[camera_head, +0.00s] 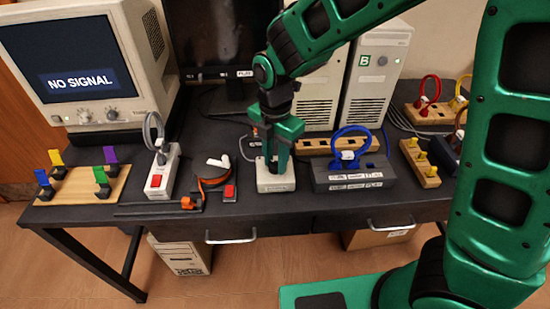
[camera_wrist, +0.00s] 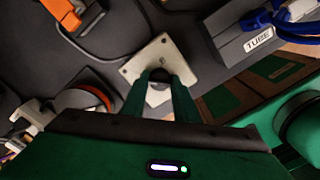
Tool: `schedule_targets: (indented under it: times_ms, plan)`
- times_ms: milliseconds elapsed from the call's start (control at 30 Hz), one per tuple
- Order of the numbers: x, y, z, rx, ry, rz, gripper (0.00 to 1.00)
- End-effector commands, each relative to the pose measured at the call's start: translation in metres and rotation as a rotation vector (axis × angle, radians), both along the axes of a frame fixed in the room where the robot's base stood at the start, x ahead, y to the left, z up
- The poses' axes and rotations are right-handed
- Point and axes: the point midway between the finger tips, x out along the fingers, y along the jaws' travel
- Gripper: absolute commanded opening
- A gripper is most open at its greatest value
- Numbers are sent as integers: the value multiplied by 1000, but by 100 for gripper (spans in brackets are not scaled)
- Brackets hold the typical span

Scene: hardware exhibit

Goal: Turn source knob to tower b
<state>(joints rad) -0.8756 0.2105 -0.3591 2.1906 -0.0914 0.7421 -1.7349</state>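A small beige box (camera_head: 276,182) stands on the dark desk, below my gripper (camera_head: 280,158). In the wrist view the box (camera_wrist: 150,52) has a dark round knob (camera_wrist: 160,75) on its top. My gripper (camera_wrist: 160,82) points down, with one green finger on each side of the knob. The fingers are parted around it; I cannot tell whether they press on it. The knob's pointer and the box's label are not readable. Tower B (camera_head: 377,75), a beige computer tower with a green "B" label, stands at the back right. The monitor (camera_head: 85,60) reads "NO SIGNAL".
A dark box with a blue cable (camera_head: 349,176) stands close right of the beige box. Wooden peg boards (camera_head: 85,185) lie at the far left and right. A black screen (camera_head: 215,40) stands behind.

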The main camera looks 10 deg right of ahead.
Motion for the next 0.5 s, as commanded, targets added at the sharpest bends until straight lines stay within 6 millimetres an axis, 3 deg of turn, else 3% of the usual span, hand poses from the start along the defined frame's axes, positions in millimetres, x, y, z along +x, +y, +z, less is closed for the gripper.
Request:
schedule_targets:
  times_ms: [267,500]
  plan:
    - [1,1,1,2,-2,-34,5]
    - [1,1,1,3,-4,-167,5]
